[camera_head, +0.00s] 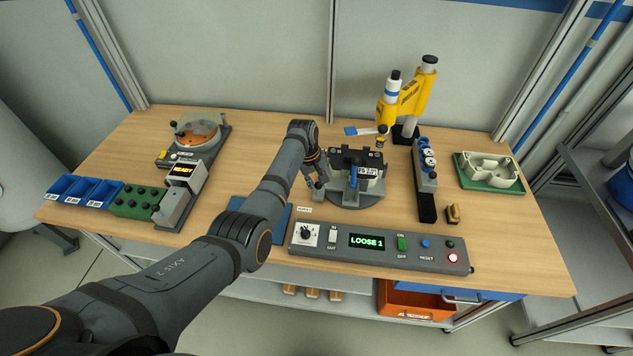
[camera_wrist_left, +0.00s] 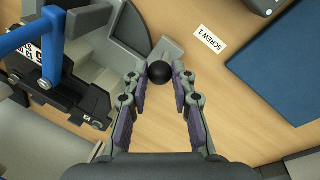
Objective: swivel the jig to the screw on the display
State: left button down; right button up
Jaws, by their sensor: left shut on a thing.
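The jig (camera_head: 352,201) stands on a round grey base in the middle of the bench, with a dark clamp block and a blue lever; part of it shows at the left of the left wrist view (camera_wrist_left: 103,50). My left gripper (camera_head: 317,183) is at the jig's left side. Its fingers are shut on a black ball knob (camera_wrist_left: 159,73), beside a grey arm of the base. A SCREW 1 label (camera_head: 305,209) lies on the bench just in front; it also shows in the left wrist view (camera_wrist_left: 210,39). The display (camera_head: 367,242) reads LOOSE 1. My right gripper is out of view.
A blue mat (camera_head: 278,219) lies left of the label.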

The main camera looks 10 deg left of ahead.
pick_arm(q)
jog(key=c, duration=1.1)
grip_release()
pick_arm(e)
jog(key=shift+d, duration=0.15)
pick_arm(q)
jog(key=shift+r, duration=0.1)
notch_tip(320, 180, up, 12)
jog(key=s+a, duration=0.1)
jog(key=shift+s+a+f, duration=0.2)
jog(key=shift+s+a, duration=0.05)
jog(key=shift+a, duration=0.1)
